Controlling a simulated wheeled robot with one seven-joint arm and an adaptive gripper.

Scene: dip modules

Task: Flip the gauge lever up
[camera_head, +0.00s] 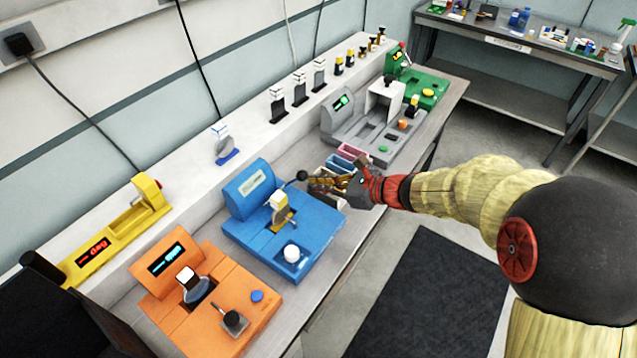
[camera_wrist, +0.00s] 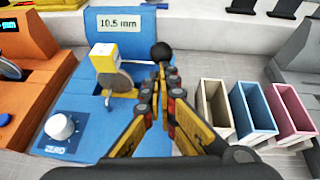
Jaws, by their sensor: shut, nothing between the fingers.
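The blue gauge module (camera_head: 310,228) stands on the bench, and its screen (camera_wrist: 118,22) reads 10.5 mm in the wrist view. The gauge lever's black ball knob (camera_head: 302,175) is at the module's right side; it also shows in the wrist view (camera_wrist: 161,51). The lever's rod is mostly hidden behind my fingers. My gripper (camera_head: 312,183) is shut and empty, its fingertips (camera_wrist: 165,78) close by the knob. I cannot tell whether they touch it. A yellow and white block on a grey disc (camera_wrist: 104,58) stands in the module, left of my fingers.
The white ZERO knob (camera_wrist: 60,127) is at the module's front. Small open bins, beige, blue (camera_wrist: 240,110) and pink, stand just right of my gripper. An orange module (camera_head: 255,315) is at the left, and a grey one (camera_head: 340,130) lies beyond the bins.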

